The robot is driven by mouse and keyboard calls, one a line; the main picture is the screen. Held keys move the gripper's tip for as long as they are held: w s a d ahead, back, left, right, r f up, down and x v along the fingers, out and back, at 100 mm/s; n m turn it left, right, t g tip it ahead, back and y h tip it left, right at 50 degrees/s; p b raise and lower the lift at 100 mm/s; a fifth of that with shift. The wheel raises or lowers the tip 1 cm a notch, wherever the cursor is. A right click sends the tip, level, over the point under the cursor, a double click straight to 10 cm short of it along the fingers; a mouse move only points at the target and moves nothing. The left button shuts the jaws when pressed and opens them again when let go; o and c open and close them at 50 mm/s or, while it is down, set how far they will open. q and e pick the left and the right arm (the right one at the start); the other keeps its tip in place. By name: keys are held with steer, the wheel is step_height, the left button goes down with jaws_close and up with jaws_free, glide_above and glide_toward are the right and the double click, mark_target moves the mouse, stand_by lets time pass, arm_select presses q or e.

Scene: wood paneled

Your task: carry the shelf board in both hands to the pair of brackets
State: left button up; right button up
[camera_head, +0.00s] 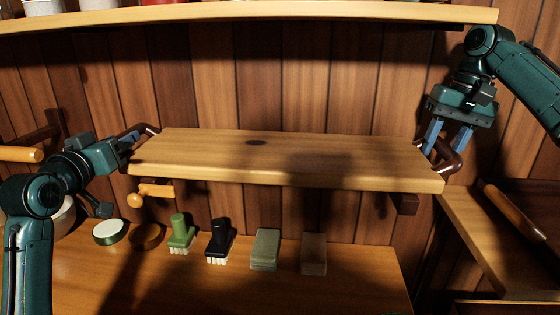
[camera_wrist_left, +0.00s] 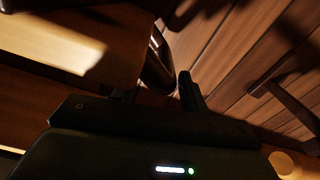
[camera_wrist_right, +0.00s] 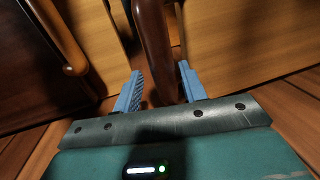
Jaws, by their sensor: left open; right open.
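The shelf board (camera_head: 290,158) is a pale wood plank with a dark knot, lying roughly level in front of the wall. A brown bar handle sticks out at each end, the left one (camera_head: 150,129) and the right one (camera_head: 455,160). A dark bracket end (camera_head: 405,204) shows under the board's right part; the board hides most of what is beneath. My left gripper (camera_head: 130,139) is open at the left handle, which shows beside a finger in the left wrist view (camera_wrist_left: 158,62). My right gripper (camera_head: 448,138) is open, its blue fingers either side of the right handle (camera_wrist_right: 155,45).
A loaded upper shelf (camera_head: 250,15) runs above. Below, a workbench (camera_head: 350,285) holds a green brush (camera_head: 180,234), a black brush (camera_head: 219,241), two blocks and a round tin (camera_head: 109,232). An orange wooden peg (camera_head: 150,193) lies just below the board's left end.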

steer(key=shift+a+r, duration=0.1)
steer(key=shift+r, duration=0.2)
arm_select(q)
steer(key=s, duration=0.8)
steer(key=shift+a, duration=0.45)
arm_select(e)
step_height(320, 180, up, 7)
steer(key=d, duration=0.1)
steer(key=shift+d, duration=0.3)
arm_select(q)
steer(key=shift+s, duration=0.1)
arm_select(e)
steer(key=shift+s+f, duration=0.15)
